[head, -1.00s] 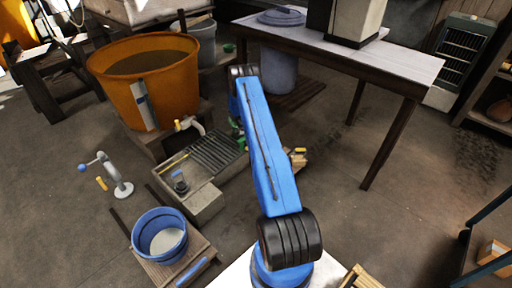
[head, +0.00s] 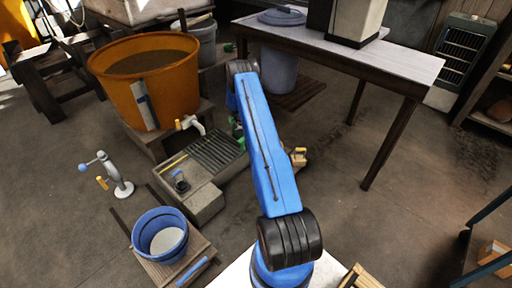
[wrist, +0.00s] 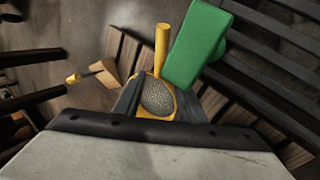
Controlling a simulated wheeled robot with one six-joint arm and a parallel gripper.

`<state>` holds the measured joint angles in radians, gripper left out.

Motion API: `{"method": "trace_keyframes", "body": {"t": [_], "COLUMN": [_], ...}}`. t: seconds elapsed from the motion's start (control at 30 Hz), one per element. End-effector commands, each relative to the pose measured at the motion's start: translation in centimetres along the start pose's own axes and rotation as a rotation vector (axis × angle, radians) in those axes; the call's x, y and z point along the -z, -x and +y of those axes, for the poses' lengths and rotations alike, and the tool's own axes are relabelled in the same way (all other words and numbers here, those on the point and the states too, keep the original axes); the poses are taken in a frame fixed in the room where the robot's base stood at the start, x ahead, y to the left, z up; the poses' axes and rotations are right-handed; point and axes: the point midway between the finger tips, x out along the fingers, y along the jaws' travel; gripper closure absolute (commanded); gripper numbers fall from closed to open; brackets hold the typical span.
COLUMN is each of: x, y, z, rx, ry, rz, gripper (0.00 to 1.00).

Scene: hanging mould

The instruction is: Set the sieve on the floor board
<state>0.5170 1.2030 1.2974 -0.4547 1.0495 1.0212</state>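The sieve (wrist: 158,97), a grey mesh in a yellow frame with a yellow handle, is in the middle of the wrist view, just beyond my gripper's pale body. Dark grey parts of my gripper (wrist: 158,108) show on both sides of it. I cannot tell whether they grip it or whether it rests on something. The slatted wooden floor board (wrist: 213,103) lies below, partly hidden by my gripper and the sieve. In the head view my arm hides the sieve and gripper.
A green block (wrist: 196,45) is close beside the sieve. A wooden piece with a yellow handle (wrist: 95,73) lies to its left. A grated trough (head: 215,150), an orange tub (head: 150,85), a blue bucket (head: 160,236) and a table (head: 410,80) stand around.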

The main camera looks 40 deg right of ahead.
Motion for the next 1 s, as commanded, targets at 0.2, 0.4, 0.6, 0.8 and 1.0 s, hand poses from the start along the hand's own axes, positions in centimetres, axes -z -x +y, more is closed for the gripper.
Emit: {"method": "trace_keyframes", "body": {"t": [0.2,0.4,0.6,0.8,1.0], "x": [0.1,0.1,0.1,0.0,-0.5], "y": [4.5,7.5,8.8,9.0,11.3], "z": [0.0,0.0,0.0,0.0,0.5], "rx": [0.001,0.001,0.000,-0.001,0.015], "ry": [-0.001,0.000,0.000,0.000,0.015], "rz": [0.003,0.001,0.000,0.000,0.010], "gripper": [0.63,0.63,0.63,0.63,0.63]}}
